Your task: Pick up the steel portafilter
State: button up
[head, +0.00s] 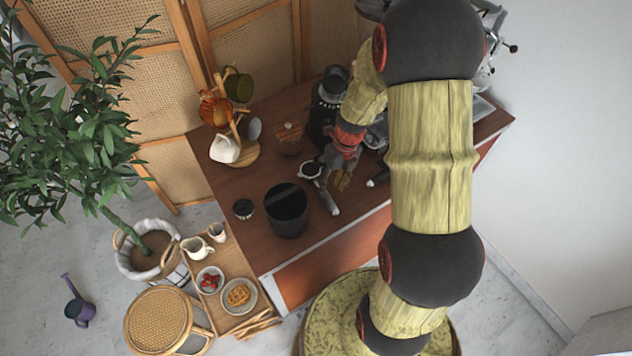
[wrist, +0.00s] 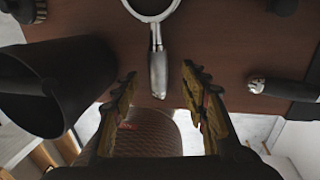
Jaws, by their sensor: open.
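The steel portafilter lies on the brown cart top, with its open ring (head: 311,170) and its silver handle (head: 331,204) pointing toward the cart's front edge. In the wrist view its handle (wrist: 158,70) points down the picture, between and slightly beyond my fingertips, and the ring is cut by the top edge. My gripper (wrist: 159,80) is open and empty, with one finger to each side of the handle's line and no visible contact. In the head view my gripper (head: 342,180) is just right of the portafilter and partly hides the cart top there.
A black bin (head: 286,210) stands left of the portafilter, close to my left finger in the wrist view (wrist: 45,85). A dark-handled tool (wrist: 285,88) lies to the right. A small black round item (head: 243,208), a cup stand (head: 240,150) and a grinder (head: 325,105) are also on the cart.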

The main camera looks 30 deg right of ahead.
aim_at(328, 196)
jog(key=f, duration=0.2)
jog(key=a+f+b, duration=0.1)
jog(key=f, duration=0.2)
jog(key=shift+s+a+f, duration=0.15)
jog(key=c, duration=0.3)
jog(key=c, duration=0.8)
grip_shut()
